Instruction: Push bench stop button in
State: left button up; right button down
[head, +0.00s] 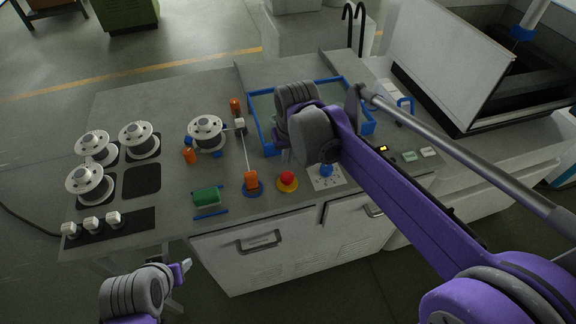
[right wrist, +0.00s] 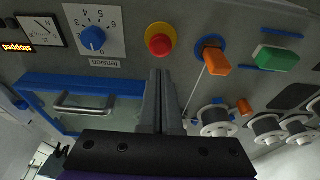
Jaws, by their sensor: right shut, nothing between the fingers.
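The red stop button (head: 287,178) sits on a yellow collar at the front of the grey bench. In the right wrist view the red button (right wrist: 160,43) is just beyond my right fingertips, with a small gap in the picture; contact cannot be told. My right gripper (right wrist: 160,74) is shut and empty, pointing towards the button. In the head view its wrist largely hides the fingers, above and behind the button. My left gripper (head: 184,268) is low in front of the bench, away from the button; its finger opening is unclear.
An orange lever (head: 251,181) on a blue base and a green block (head: 206,197) are left of the button. A blue tension dial (right wrist: 93,38) is on its other side. White spools (head: 139,138) stand at left.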

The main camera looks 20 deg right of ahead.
jog(key=v, duration=0.7)
jog(key=shift+r, duration=0.2)
jog(key=shift+s, duration=0.1)
jog(key=s+d+f+t, duration=0.1)
jog(key=s+d+f, duration=0.1)
jog(key=s+f, duration=0.5)
jog(key=s+d+f+t, duration=0.2)
jog(key=s+f, duration=0.5)
jog(key=s, duration=0.3)
jog(key=shift+d, duration=0.35)
